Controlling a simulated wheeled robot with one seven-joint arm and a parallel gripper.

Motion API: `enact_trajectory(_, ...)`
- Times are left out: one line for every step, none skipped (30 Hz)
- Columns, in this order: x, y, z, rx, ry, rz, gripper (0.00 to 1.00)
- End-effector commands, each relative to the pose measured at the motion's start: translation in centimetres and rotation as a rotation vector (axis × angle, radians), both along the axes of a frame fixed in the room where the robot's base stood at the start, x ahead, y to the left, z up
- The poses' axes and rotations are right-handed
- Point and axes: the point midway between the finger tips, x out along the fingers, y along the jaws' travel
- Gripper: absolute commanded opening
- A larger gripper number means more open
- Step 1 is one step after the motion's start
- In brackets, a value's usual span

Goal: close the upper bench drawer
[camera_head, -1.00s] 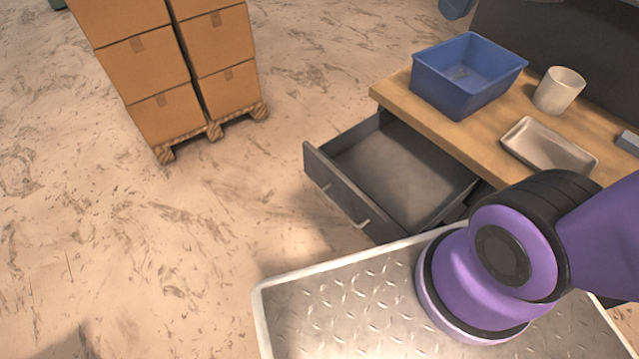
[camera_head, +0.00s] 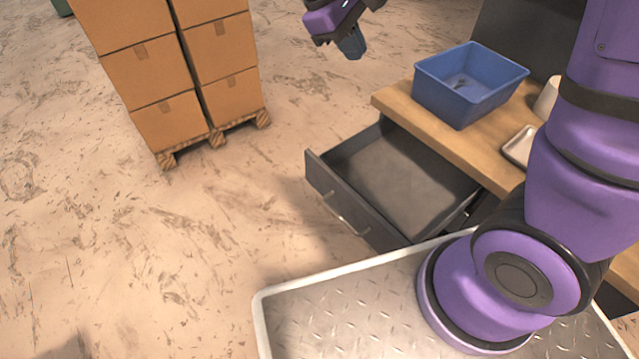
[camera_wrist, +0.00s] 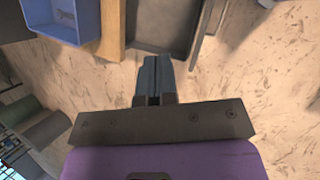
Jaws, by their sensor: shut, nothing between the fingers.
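The upper bench drawer (camera_head: 393,181) is pulled well out from the wooden-topped bench (camera_head: 440,127). It looks empty, and its dark front (camera_head: 342,209) carries a light bar handle (camera_head: 338,216). My gripper (camera_head: 353,46) is at the top of the head view, beyond the drawer and above the floor, apart from the drawer. In the wrist view my gripper's fingers (camera_wrist: 154,62) are together with nothing between them. The drawer also shows at the top of the wrist view (camera_wrist: 160,22), partly cut off by the frame.
A blue bin (camera_head: 468,82) stands on the bench top, with a white cup (camera_head: 546,98) and a pale tray (camera_head: 519,147) partly hidden by my arm. Stacked cartons (camera_head: 170,70) stand on a pallet (camera_head: 215,139) at left. The floor between pallet and drawer is clear.

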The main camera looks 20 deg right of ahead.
Motion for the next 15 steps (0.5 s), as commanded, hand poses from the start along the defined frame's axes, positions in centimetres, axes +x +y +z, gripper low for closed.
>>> enact_trajectory(0.6, 0.7, -1.0, -0.026, 0.025, 0.025, 0.0)
enact_trajectory(0.9, 1.1, -1.5, -0.04, 0.038, 0.039, 0.0)
enact_trajectory(1.2, 1.6, -2.2, -0.06, 0.055, 0.056, 0.0)
enact_trajectory(1.5, 1.9, -2.7, -0.075, 0.067, 0.07, 0.0)
enact_trajectory(1.8, 2.3, -3.3, -0.09, 0.079, 0.084, 0.0)
enact_trajectory(2.1, 2.8, -4.0, -0.11, 0.096, 0.102, 0.0)
enact_trajectory(2.4, 3.1, -4.6, -0.125, 0.107, 0.115, 0.0)
enact_trajectory(2.6, 3.5, -5.1, -0.141, 0.12, 0.129, 0.0)
enact_trajectory(2.9, 4.0, -5.9, -0.161, 0.137, 0.148, 0.0)
enact_trajectory(3.1, 4.4, -6.5, -0.176, 0.147, 0.162, 0.0)
enact_trajectory(3.4, 4.7, -7.1, -0.191, 0.158, 0.176, 0.0)
enact_trajectory(3.6, 5.3, -7.9, -0.213, 0.174, 0.194, 0.0)
enact_trajectory(3.7, 5.6, -8.5, -0.228, 0.185, 0.208, 0.0)
enact_trajectory(3.9, 6.0, -9.1, -0.243, 0.195, 0.222, 0.0)
enact_trajectory(4.1, 6.5, -10.0, -0.264, 0.21, 0.241, 0.0)
